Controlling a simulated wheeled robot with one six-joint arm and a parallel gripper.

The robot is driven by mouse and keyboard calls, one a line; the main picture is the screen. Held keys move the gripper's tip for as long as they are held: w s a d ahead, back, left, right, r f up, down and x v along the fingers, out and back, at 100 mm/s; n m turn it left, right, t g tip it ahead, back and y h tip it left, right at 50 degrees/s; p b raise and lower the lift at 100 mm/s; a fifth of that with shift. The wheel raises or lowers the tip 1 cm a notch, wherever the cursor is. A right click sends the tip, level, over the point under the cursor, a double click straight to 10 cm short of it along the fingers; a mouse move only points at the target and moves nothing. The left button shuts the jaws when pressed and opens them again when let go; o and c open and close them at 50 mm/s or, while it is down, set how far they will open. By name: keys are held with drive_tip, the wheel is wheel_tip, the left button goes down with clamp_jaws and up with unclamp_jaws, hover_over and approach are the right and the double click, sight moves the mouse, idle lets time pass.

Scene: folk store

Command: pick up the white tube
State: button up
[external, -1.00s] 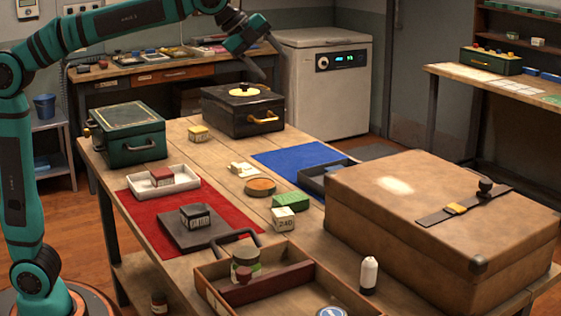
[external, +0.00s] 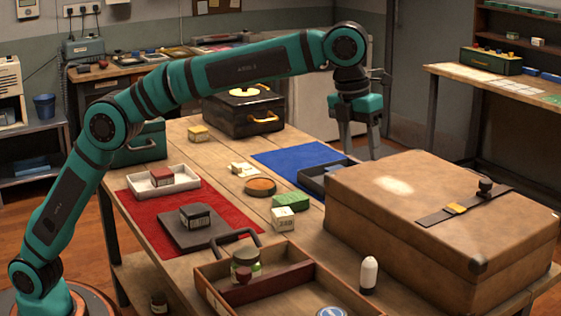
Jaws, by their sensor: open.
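The white tube (external: 369,274) stands upright on the wooden table, with a white body and a dark base. It is between the open wooden tray and the large brown case. My gripper (external: 360,148) points down with its fingers apart and nothing between them. It is in the air above the far side of the table, behind the brown case in the picture and well away from the tube. The tube is fully in sight.
The brown case (external: 400,220) stands close on the tube's right. The wooden tray (external: 226,277) with a red divider lies to its left. A white box (external: 283,219) and a green block (external: 290,201) sit farther back. Bare table surrounds the tube.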

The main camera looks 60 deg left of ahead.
sight(370, 259)
drive_tip(key=s+d+f+m+g+y, duration=0.2)
drive_tip(key=s+d+f+m, duration=0.2)
drive_tip(key=d+f, duration=0.4)
drive_tip(key=f, duration=0.6)
drive_tip(key=d+f, duration=0.1)
drive_tip(key=f, duration=0.3)
drive_tip(key=shift+w+d, duration=0.1)
drive_tip(key=shift+w, duration=0.2)
drive_tip(key=shift+w+f, duration=0.2)
drive_tip(key=shift+f, duration=1.25)
drive_tip(key=shift+w+f, duration=0.15)
drive_tip(key=shift+f, duration=1.3)
drive_tip(key=shift+c, duration=0.5)
drive_tip(key=c, duration=0.8)
